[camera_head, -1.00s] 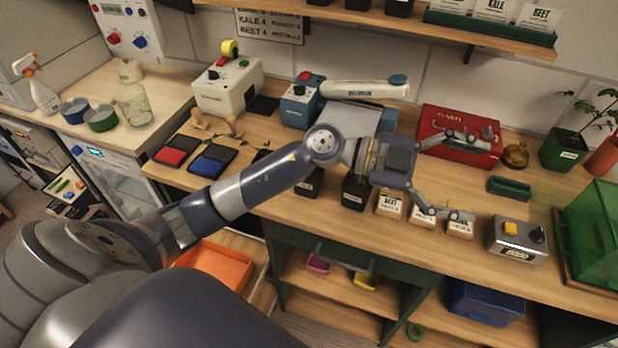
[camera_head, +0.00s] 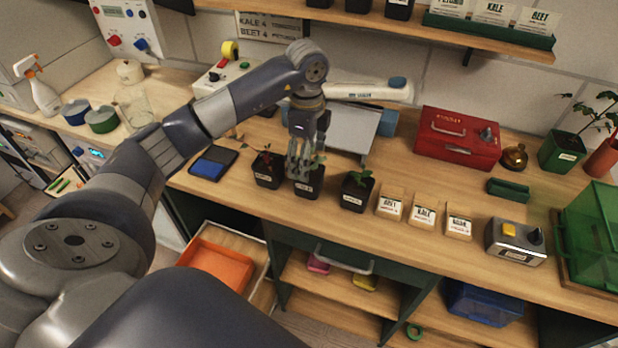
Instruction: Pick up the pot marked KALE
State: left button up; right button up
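Three small black pots with seedlings stand in a row on the wooden bench: a left pot (camera_head: 267,179), a middle pot (camera_head: 309,186) and a right pot (camera_head: 353,199). Each has a pale front label, too small for me to read, so I cannot tell which is marked KALE. My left gripper (camera_head: 299,176) points down at the middle pot, its fingers beside the seedling and overlapping the pot's top in the picture. I cannot tell whether they touch the pot or how far apart they are. My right gripper is out of view.
Seed packets (camera_head: 423,212), one reading KALE, stand right of the pots. A switch box (camera_head: 516,241), red case (camera_head: 459,138) and green clear-walled box (camera_head: 590,225) are further right. A blue pad (camera_head: 212,163) lies left. Bench in front of the pots is clear.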

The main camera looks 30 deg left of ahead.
pick_arm(q)
jog(key=shift+f, duration=0.85)
jog(key=f+p, duration=0.1)
jog(key=f, duration=0.1)
jog(key=f+p, duration=0.1)
jog(key=f, duration=0.1)
jog(key=shift+w+d, duration=0.1)
jog(key=shift+d, duration=0.1)
jog(key=shift+f+p, duration=0.3)
jog(key=shift+f, duration=0.35)
jog(key=c, duration=1.3)
